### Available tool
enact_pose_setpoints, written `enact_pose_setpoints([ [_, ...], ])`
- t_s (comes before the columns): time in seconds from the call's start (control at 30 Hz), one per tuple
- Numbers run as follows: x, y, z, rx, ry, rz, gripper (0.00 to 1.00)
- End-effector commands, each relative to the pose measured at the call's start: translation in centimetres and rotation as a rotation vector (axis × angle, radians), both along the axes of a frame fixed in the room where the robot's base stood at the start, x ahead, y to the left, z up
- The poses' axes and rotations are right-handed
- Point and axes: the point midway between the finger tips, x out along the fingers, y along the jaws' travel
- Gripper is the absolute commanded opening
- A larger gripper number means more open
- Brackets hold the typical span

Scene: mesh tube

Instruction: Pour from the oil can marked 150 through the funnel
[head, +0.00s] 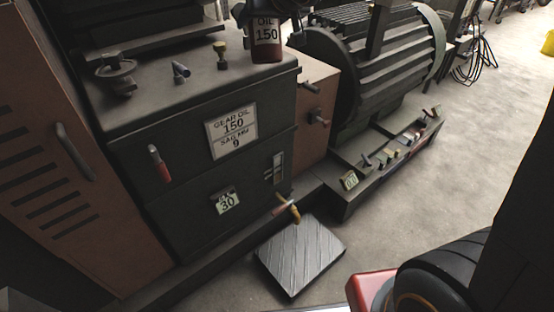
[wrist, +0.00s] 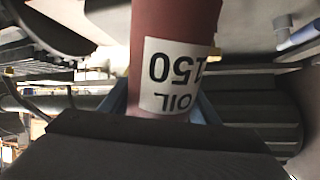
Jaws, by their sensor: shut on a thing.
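The dark red oil can (head: 267,52), with a white label reading OIL 150, is near the right edge of the gearbox top in the head view. It looks upright; I cannot tell whether its base touches the top. My gripper (head: 270,10) is shut on it, its fingers mostly hidden. In the wrist view the can (wrist: 175,25) fills the middle, label upside down.
A grey-blue plug (head: 180,71) and a dark handwheel-like fitting (head: 115,76) stand farther left. The gearbox front carries a plate (head: 231,131) reading GEAR OIL 150. A ribbed motor (head: 390,70) stands to the right. A metal plate (head: 300,256) lies on the floor. Open floor is at right.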

Motion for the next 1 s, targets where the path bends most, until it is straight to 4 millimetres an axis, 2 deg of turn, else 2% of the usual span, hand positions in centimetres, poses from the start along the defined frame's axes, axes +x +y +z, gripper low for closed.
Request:
enact_pose_setpoints([
  [1.0, 0.54, 0.08, -0.15, 0.007, -0.082, 0.0, 0.29],
])
